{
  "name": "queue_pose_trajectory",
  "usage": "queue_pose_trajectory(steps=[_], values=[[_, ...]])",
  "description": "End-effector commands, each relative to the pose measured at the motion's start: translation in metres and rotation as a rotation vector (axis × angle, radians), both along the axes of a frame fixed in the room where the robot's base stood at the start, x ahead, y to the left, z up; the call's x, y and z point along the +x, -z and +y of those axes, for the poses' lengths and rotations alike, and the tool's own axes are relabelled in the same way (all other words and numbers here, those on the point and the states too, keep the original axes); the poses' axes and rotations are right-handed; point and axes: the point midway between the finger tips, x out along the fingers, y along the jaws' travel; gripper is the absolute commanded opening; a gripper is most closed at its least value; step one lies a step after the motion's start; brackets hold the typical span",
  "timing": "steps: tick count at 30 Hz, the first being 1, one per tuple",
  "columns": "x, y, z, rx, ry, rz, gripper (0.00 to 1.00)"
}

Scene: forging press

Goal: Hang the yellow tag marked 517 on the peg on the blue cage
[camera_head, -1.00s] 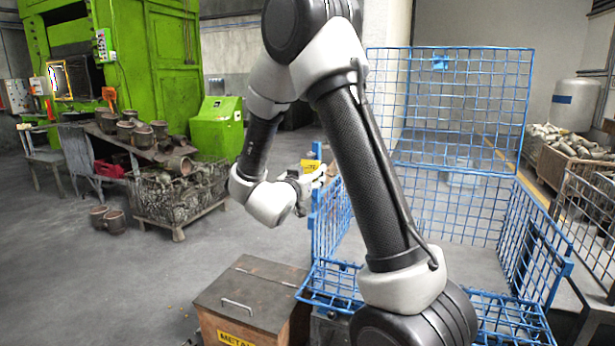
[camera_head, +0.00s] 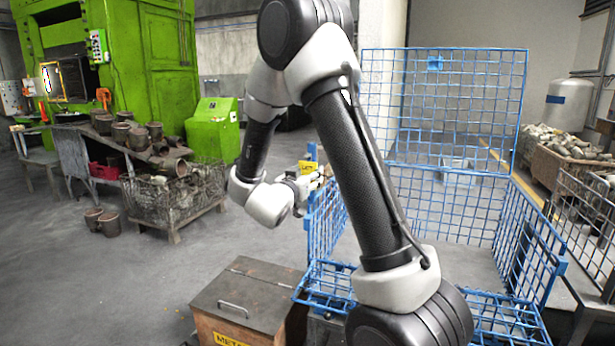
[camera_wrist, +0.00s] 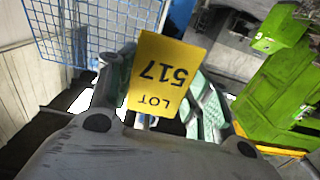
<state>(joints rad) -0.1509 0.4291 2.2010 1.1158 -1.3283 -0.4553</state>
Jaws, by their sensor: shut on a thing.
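The yellow tag (camera_wrist: 165,75), printed LOT 517, appears upside down in the wrist view. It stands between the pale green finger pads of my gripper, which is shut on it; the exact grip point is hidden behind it. In the head view the tag (camera_head: 307,167) is a small yellow patch by my gripper (camera_head: 323,178). Both are at the near left side of the blue cage (camera_head: 445,165). A small blue plate (camera_head: 435,63) sits high on the cage's back panel; I cannot tell whether it carries the peg. In the wrist view the cage mesh (camera_wrist: 90,30) is at upper left.
A brown box with a handled lid (camera_head: 250,295) stands on the floor left of the cage. A green press (camera_head: 140,70), a bench with metal pots (camera_head: 115,135) and a wire basket (camera_head: 175,190) are further left. Bins of parts stand right. Open floor lies at left.

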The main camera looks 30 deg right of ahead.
Motion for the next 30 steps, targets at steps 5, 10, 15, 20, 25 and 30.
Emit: queue_pose_trajectory(steps=[5,10,15,20,25,30], values=[[0.000,0.000,0.000,0.000,0.000,0.000,0.75],[0.000,0.000,0.000,0.000,0.000,0.000,0.75],[-0.001,0.000,0.002,0.000,-0.001,0.000,0.75],[-0.013,0.000,0.018,0.000,-0.004,0.001,0.75],[-0.036,0.000,0.049,0.000,-0.006,0.000,0.75],[-0.058,0.000,0.076,0.000,-0.006,0.000,0.75]])
